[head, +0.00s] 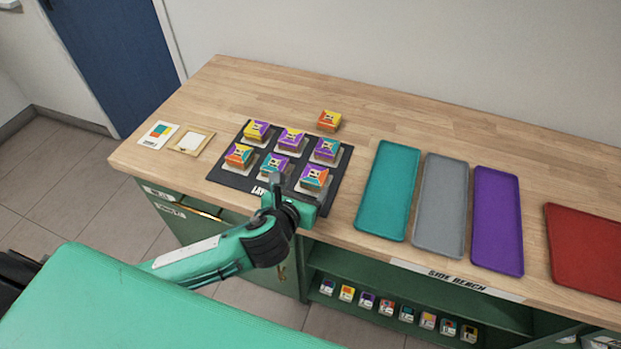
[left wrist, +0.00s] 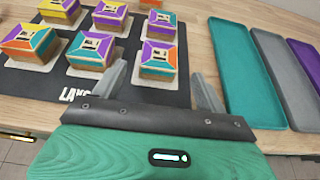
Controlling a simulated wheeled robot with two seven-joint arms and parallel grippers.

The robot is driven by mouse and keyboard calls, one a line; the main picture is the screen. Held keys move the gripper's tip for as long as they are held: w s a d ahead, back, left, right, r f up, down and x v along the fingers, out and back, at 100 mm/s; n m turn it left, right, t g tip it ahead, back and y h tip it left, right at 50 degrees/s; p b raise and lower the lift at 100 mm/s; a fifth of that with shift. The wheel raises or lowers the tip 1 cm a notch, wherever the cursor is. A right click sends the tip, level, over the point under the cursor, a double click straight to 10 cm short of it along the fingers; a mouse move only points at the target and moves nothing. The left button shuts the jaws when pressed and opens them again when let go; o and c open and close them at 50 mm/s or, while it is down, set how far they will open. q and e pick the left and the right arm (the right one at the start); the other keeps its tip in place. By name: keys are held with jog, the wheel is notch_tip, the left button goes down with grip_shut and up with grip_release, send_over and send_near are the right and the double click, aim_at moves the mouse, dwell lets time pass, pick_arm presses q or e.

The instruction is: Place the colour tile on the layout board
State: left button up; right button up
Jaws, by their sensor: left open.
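The dark layout board (head: 232,178) lies on the wooden bench. Several block-like colour tiles stand on pale squares on it, in two rows. One yellow and orange tile (head: 328,121) sits on bare wood behind the board. My left gripper (head: 291,193) is open at the board's front edge, close to the front right tile. In the left wrist view its fingers (left wrist: 160,82) are apart with nothing held. My right gripper is not in view.
Teal (head: 388,190), grey (head: 440,205), purple (head: 497,220) and red (head: 585,250) trays lie empty to the right. A card (head: 158,134) and a framed card (head: 189,141) lie left of the board. More small blocks stand on the shelf (head: 420,290) below.

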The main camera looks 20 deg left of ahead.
pick_arm(q)
jog(key=v, duration=0.3)
jog(key=shift+s+r, duration=0.2)
jog(key=shift+s, duration=0.25)
jog(key=n, duration=0.2)
jog(key=shift+s+a+f+n+g, duration=0.15)
jog(key=shift+s+f+n+g, duration=0.25)
jog(key=s+a+f+n+g, duration=0.2)
jog(key=s+f+n+g, duration=0.3)
jog(key=n, duration=0.6)
jog(key=s+a+f+n+g, duration=0.1)
jog(key=s+a+f+n, duration=0.1)
jog(key=s+n, duration=0.65)
jog(key=s+a+f+n+g, duration=0.25)
jog(key=s+f+n, duration=0.2)
jog(key=n, duration=0.85)
notch_tip(320, 180, down, 29)
jog(key=m+g+p, duration=0.1)
jog(key=g, duration=0.1)
jog(key=s+a+f+g, duration=0.1)
jog(key=s+a+f, duration=0.1)
jog(key=s+f, duration=1.6)
jog(key=shift+s+a+f+p, duration=0.3)
jog(key=shift+s+f+p, duration=0.15)
jog(key=shift+s, duration=0.2)
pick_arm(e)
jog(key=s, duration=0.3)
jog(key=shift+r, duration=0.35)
